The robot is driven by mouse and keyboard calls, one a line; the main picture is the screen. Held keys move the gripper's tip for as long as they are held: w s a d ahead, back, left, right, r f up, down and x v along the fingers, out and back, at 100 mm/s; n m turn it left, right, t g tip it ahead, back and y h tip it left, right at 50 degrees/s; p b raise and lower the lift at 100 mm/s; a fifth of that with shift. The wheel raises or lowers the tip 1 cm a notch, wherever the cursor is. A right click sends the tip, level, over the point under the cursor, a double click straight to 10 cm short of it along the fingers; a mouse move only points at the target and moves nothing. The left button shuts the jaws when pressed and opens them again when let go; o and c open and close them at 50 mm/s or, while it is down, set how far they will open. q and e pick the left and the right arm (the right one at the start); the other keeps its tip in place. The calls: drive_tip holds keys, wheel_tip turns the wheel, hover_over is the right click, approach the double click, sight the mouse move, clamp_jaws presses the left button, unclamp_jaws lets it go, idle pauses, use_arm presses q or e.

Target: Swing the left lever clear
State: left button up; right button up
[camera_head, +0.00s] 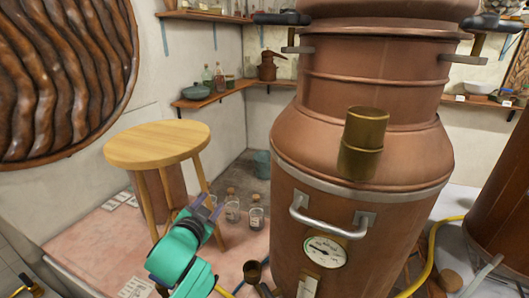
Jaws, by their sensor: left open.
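The left lever (283,18) has a black handle and sticks out to the left near the top of the large copper still (345,85). It sits above a small metal bracket at the still's upper left side. A matching right lever (490,22) sticks out on the other side. My left gripper (209,205), on a teal arm, is open and empty. It is low in the picture, in front of the stool's legs, well below the left lever and apart from it. My right gripper is out of view.
A round wooden stool (158,144) stands left of the still. Glass bottles (256,212) stand behind my gripper. Wall shelves (212,95) hold bottles and a bowl.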

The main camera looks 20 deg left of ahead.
use_arm(q)
wheel_tip(320, 180, up, 32)
drive_tip(key=d+f+m+t+h, duration=0.1)
drive_tip(key=d+m+t+h, duration=0.2)
drive_tip(key=m+t+h, duration=0.9)
drive_tip(key=m+g+h, duration=0.5)
drive_tip(key=m+g, duration=1)
drive_tip(key=m, duration=1.2)
approach(260, 20)
drive_tip(key=p+x, duration=0.3)
drive_tip(key=x, duration=0.1)
drive_tip(key=p+x, duration=0.2)
drive_tip(key=x, duration=0.3)
drive_tip(key=shift+w+r+p, duration=0.2)
drive_tip(key=shift+w+p, duration=0.2)
drive_tip(key=shift+w, duration=0.05)
drive_tip(key=shift+w+d+f, duration=0.2)
drive_tip(key=shift+w+d, duration=0.1)
clamp_jaws()
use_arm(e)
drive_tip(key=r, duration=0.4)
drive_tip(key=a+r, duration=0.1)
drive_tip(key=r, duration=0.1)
